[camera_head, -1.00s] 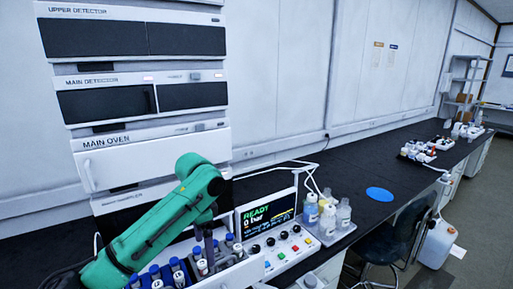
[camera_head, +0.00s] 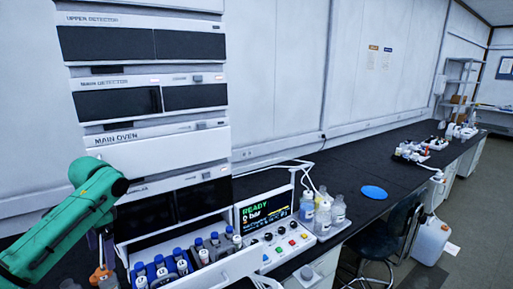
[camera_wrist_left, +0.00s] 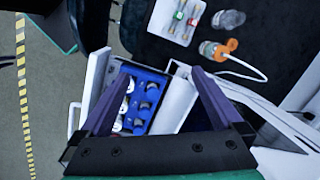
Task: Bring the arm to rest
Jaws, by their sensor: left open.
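My left arm is green and comes in from the left in the head view. My left gripper (camera_head: 106,246) has dark fingers pointing down, just left of the open drawer (camera_head: 212,278) of vials. In the left wrist view the gripper (camera_wrist_left: 151,64) is open, its two purple-grey fingers wide apart with nothing held between them. The drawer's blue vial rack (camera_wrist_left: 143,98) lies below and beyond the fingers. In the head view, vials with blue and white caps (camera_head: 161,270) stand in the drawer. My right gripper is not in view.
A tall instrument stack (camera_head: 150,100) stands behind the drawer. A screen (camera_head: 264,212) reading READY and a button panel (camera_head: 285,247) are right of it. Several bottles (camera_head: 324,212) stand on a tray. Beyond a blue disc (camera_head: 373,192), the black bench has bare stretches.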

